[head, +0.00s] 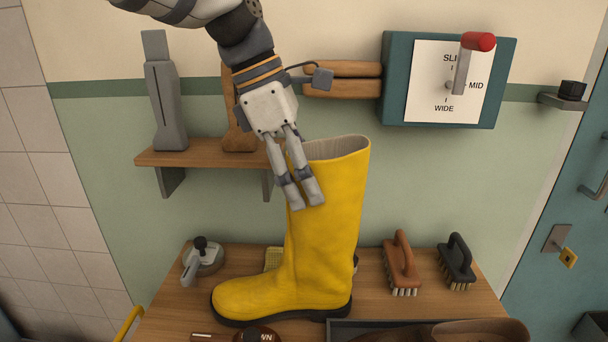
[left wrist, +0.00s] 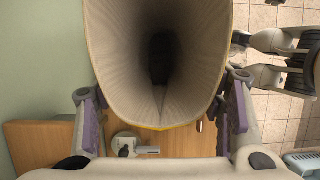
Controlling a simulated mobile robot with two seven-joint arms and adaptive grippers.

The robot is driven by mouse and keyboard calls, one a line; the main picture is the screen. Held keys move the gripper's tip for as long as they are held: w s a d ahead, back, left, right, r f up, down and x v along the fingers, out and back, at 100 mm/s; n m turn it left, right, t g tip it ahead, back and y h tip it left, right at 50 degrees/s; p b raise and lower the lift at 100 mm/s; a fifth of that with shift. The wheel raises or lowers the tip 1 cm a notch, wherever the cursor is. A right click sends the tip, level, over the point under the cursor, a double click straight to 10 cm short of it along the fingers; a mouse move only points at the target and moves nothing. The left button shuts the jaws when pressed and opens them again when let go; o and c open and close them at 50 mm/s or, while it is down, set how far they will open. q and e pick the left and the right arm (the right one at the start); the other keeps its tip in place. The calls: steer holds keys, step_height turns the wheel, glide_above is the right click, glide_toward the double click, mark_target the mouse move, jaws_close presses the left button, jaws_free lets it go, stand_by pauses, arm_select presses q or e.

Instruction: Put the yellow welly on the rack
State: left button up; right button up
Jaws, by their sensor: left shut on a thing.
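The yellow welly (head: 325,225) is upright over the wooden table, toe to the left; I cannot tell whether its sole touches the table. My left gripper (head: 308,200) is shut on its shaft, coming down from above. In the left wrist view the welly's open top (left wrist: 160,60) lies between the two purple-padded fingers (left wrist: 160,118). A pair of horizontal wooden bars (head: 342,79) on the wall, beside a teal box, may be the rack; I cannot tell for sure. My right gripper (left wrist: 235,60) shows at the upper right of the left wrist view, fingers apart.
A wall shelf (head: 200,156) holds a grey boot form (head: 166,105) and a brown one. The teal box (head: 394,70) has a red-knobbed lever. Brushes (head: 401,262) stand right of the welly, a grey gadget (head: 204,262) left, a dark tray (head: 345,328) in front.

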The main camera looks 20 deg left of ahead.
arm_select(q)
steer(key=shift+f, duration=0.1)
steer(key=o, duration=1.9)
steer(key=shift+o, duration=0.2)
